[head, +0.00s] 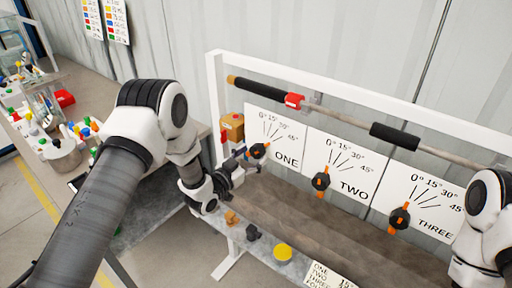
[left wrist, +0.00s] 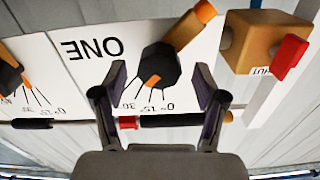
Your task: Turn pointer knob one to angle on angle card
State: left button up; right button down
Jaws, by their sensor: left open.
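Pointer knob one (head: 258,151) is a black round knob with an orange bar, on the white panel marked ONE (head: 287,160). It also shows in the left wrist view (left wrist: 151,66), upside down, with its orange bar slanting across it. My left gripper (head: 240,164) is beside the knob at its lower left. In the left wrist view its two dark fingers (left wrist: 158,72) are open, one to each side of the knob, apart from it as far as I can see. The angle card (head: 330,275) lies at the bottom; its small figures are hard to read. My right gripper is out of view.
Knobs two (head: 320,182) and three (head: 399,217) stand to the right on their own panels. A brass box with a red handle (left wrist: 290,58) is close beside knob one. A pipe (head: 345,120) runs above. Small parts and a yellow disc (head: 282,252) lie on the shelf below.

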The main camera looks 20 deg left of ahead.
pick_arm(q)
jog(key=shift+a+x, duration=0.2)
jog(key=shift+x, duration=0.7)
jog(key=shift+w+d+f, duration=0.1)
jog(key=shift+w, duration=0.25)
jog(key=shift+s+d+r, duration=0.25)
jog(key=shift+d, duration=0.1)
jog(key=shift+w+a+f, duration=0.1)
jog(key=shift+a, duration=0.05)
grip_shut()
